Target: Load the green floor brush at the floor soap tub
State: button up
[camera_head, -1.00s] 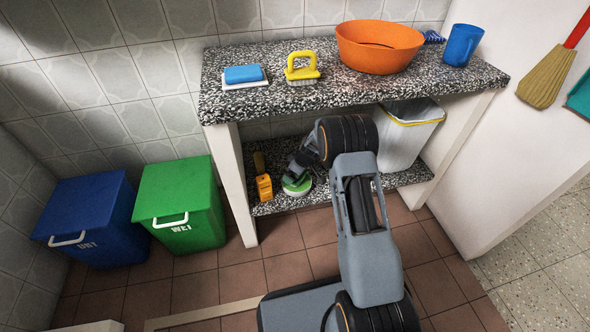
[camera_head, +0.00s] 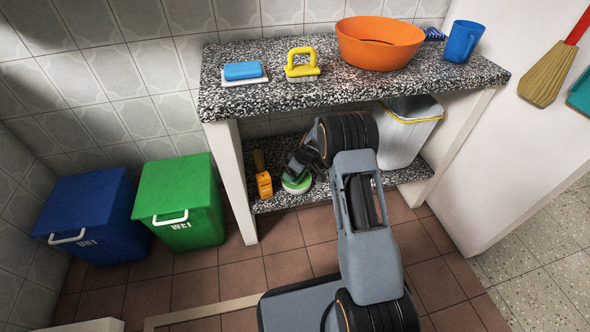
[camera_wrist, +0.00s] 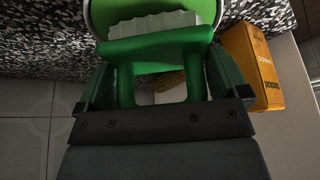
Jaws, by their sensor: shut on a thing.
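My gripper (camera_wrist: 158,82) is shut on the green floor brush (camera_wrist: 157,45), with a dark finger on each side of its looped handle in the wrist view. The white bristles point toward the top of that view, at a light-green round rim that looks like the floor soap tub (camera_wrist: 97,12). The bristles overlap the tub's opening; I cannot tell how deep they reach. In the head view the green tub (camera_head: 296,185) is on the low shelf, below my gripper (camera_head: 298,170), and the brush cannot be told apart there.
An orange container (camera_head: 264,185) stands close left of the tub; it also shows in the wrist view (camera_wrist: 252,65). A white bin (camera_head: 408,138) stands right on the low shelf (camera_head: 283,199). The speckled counter (camera_head: 300,105) hangs above. Green (camera_head: 180,203) and blue (camera_head: 88,215) bins stand left.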

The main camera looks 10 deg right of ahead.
jog(key=shift+f+b, duration=0.5)
jog(key=shift+b, duration=0.35)
dwell(2.0)
jog(key=shift+r, duration=0.1)
jog(key=shift+r+p, duration=1.65)
jog(key=shift+r, duration=1.85)
